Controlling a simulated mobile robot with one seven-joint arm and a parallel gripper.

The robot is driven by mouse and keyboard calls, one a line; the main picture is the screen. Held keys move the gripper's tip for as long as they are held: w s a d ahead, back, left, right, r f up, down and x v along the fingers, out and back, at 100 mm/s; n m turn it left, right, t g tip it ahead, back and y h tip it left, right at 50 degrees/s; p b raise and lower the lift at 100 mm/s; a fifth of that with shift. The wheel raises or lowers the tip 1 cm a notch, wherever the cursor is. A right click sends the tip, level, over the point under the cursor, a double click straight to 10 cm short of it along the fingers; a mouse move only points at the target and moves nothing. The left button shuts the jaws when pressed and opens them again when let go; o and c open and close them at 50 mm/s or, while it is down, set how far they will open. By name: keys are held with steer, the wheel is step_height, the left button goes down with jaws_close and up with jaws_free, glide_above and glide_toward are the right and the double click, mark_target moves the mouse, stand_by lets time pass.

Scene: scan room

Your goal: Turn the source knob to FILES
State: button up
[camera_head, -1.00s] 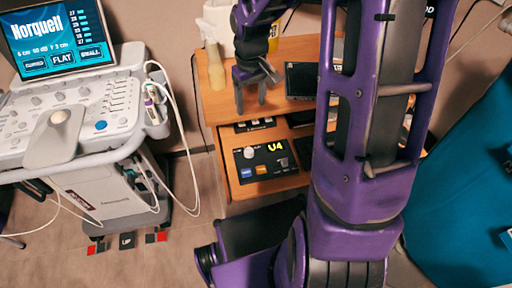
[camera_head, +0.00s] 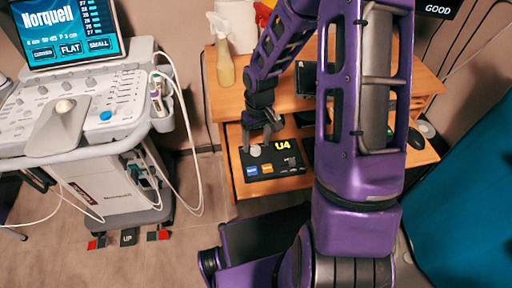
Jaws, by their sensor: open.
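The black control box (camera_head: 292,166) lies on the lower wooden shelf.
The upper desk shelf (camera_head: 222,100) holds a spray bottle (camera_head: 224,66) and a small dark monitor (camera_head: 306,78). An ultrasound cart (camera_head: 85,145) with hanging cables stands at left. A teal bed (camera_head: 465,210) is at right. My arm hides part of the desk.

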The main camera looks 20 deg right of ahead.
mark_target(256, 150)
steer(key=shift+f, duration=1.15)
jaws_close()
